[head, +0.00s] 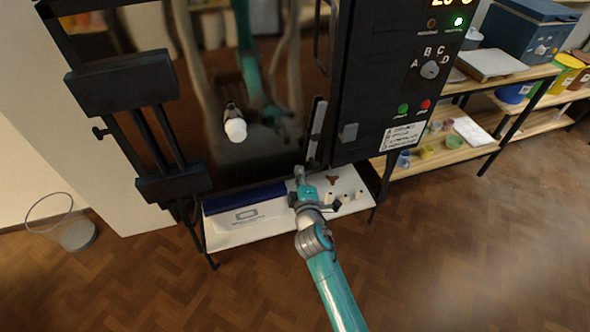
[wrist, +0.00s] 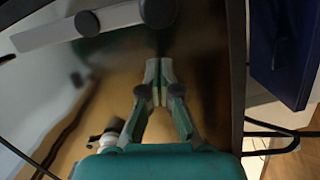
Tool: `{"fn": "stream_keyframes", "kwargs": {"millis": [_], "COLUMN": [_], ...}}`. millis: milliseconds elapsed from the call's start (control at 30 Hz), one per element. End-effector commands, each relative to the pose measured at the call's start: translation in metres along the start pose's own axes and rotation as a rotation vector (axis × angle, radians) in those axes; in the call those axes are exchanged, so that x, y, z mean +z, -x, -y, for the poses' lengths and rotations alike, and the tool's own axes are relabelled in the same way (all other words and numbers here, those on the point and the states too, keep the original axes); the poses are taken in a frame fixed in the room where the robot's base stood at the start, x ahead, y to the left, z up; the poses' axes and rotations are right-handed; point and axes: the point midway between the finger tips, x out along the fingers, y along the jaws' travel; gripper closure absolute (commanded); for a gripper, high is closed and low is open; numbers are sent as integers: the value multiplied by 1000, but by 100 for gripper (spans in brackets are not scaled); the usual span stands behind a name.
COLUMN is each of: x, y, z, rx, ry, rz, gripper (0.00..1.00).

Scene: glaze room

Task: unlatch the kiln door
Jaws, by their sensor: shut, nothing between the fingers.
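The kiln door (head: 190,110) is a dark glossy panel that mirrors the room and my arm. It looks closed. The latch (head: 317,130) is a grey lever near the door's right edge, slanting close to upright. In the wrist view the latch (wrist: 85,24) is a pale bar with a round pivot, crossing the upper left. My gripper (head: 299,172) is just below the latch's lower end in the head view. In the wrist view my gripper (wrist: 158,72) has its fingertips together and empty, apart from the bar in the picture. I cannot tell the depth gap.
A control panel (head: 425,75) with a dial and buttons is right of the door. A white knob (head: 235,130) sits on the door. A wire basket (head: 78,236) stands left; the floor in front is clear.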

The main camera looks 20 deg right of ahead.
Motion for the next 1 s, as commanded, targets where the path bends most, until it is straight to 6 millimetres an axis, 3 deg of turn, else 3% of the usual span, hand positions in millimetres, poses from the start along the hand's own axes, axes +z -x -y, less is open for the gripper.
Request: {"fn": "stream_keyframes", "kwargs": {"millis": [333,1000], "x": [24,37], "y": [-4,-7], "z": [9,11], "rx": [44,44], "ry": [252,247], "rz": [2,3], "gripper": [100,100]}}
